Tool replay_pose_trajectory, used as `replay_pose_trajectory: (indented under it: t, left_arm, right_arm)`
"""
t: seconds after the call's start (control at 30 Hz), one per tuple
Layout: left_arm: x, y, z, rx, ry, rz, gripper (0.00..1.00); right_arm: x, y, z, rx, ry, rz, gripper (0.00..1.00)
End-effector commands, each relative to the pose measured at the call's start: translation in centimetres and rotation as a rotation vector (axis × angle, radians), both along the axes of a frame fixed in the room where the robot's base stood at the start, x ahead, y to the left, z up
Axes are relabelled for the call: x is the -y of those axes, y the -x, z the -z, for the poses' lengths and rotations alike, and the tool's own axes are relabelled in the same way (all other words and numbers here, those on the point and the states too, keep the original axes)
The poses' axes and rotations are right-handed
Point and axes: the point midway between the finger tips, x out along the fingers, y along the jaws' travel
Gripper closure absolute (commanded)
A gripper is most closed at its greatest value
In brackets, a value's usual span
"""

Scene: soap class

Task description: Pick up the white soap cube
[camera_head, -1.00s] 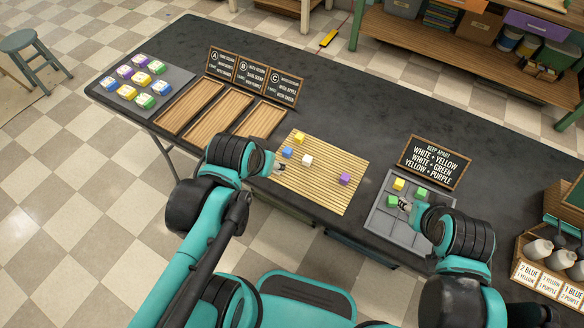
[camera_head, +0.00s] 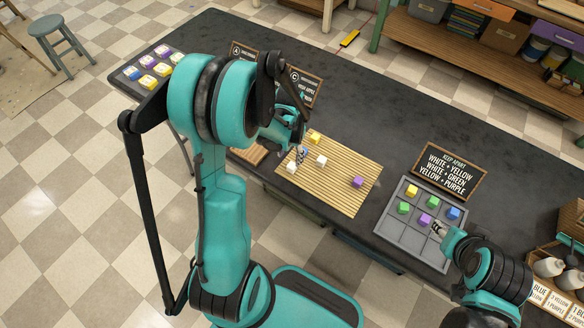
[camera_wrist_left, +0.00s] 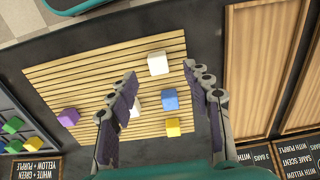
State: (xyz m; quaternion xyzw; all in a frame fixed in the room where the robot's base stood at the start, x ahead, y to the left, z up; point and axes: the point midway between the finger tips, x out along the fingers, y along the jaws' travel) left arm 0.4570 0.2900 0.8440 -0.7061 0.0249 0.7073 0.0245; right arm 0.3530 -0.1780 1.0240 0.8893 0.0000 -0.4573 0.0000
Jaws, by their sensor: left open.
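Two white soap cubes are on the slatted mat. One (camera_head: 292,167) lies near the mat's left edge and shows in the left wrist view (camera_wrist_left: 158,62). The other white cube (camera_head: 321,160) lies nearer the middle; in the left wrist view (camera_wrist_left: 137,107) a finger partly covers it. My left gripper (camera_head: 300,156) is over the mat's left part, close to the cubes. Its fingers (camera_wrist_left: 160,76) are apart with nothing held. My right gripper (camera_head: 437,228) is at the grey tray, beside a purple cube (camera_head: 425,220); its jaw opening is too small to judge.
The mat (camera_head: 341,199) also holds a blue cube (camera_wrist_left: 170,98), a yellow cube (camera_head: 315,138) and a purple cube (camera_head: 358,182). The compartment tray (camera_head: 393,233) holds several coloured cubes. A sign (camera_head: 450,170) stands behind it. My left arm hides much of the table's left side.

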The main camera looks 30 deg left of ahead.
Motion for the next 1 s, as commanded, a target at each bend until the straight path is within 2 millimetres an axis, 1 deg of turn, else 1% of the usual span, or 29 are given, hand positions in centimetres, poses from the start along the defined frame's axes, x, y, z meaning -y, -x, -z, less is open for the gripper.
replay_pose_trajectory:
  t: [0.03, 0.17, 0.4, 0.5, 0.67, 0.7, 0.77, 0.8, 0.83, 0.87, 1.0]
  left_arm:
    - [0.0, 0.0, 0.8, 0.000, 0.000, 0.000, 0.50]
    - [0.2, -0.1, 1.9, 0.001, 0.000, 0.001, 0.50]
    - [0.5, -0.2, 5.6, 0.002, -0.001, 0.000, 0.50]
    - [0.5, -0.2, 6.1, 0.002, -0.001, 0.000, 0.50]
    - [0.5, -0.2, 5.9, 0.002, -0.001, 0.000, 0.50]
    - [0.5, -0.2, 5.9, 0.002, -0.001, 0.000, 0.55]
    - [0.5, -0.2, 5.9, 0.002, -0.001, 0.000, 0.71]
    - [0.5, -0.2, 5.9, 0.002, -0.001, 0.000, 0.82]
    - [0.5, -0.2, 5.9, 0.002, -0.001, 0.000, 0.90]
    - [0.5, -0.2, 5.9, 0.002, -0.001, 0.000, 0.94]
    - [0.5, -0.2, 5.9, 0.002, -0.001, 0.000, 0.94]
  right_arm:
    - [0.0, 0.0, 0.5, 0.000, 0.000, 0.000, 0.60]
    - [0.0, 0.0, 1.0, 0.000, 0.000, 0.000, 0.60]
    - [0.0, 0.0, 2.9, 0.000, 0.000, 0.000, 0.60]
    - [0.0, 0.0, 3.1, 0.000, 0.000, 0.000, 0.60]
    - [0.0, 0.0, 2.9, 0.000, 0.000, 0.000, 0.60]
    - [0.0, 0.0, 2.9, 0.000, 0.000, 0.000, 0.60]
    - [0.0, 0.0, 2.9, 0.000, 0.000, 0.000, 0.60]
    - [0.0, 0.0, 2.9, 0.000, 0.000, 0.000, 0.60]
    - [0.0, 0.0, 2.9, 0.000, 0.000, 0.000, 0.60]
    - [0.0, 0.0, 2.9, 0.000, 0.000, 0.000, 0.60]
    - [0.0, 0.0, 2.9, 0.000, 0.000, 0.000, 0.60]
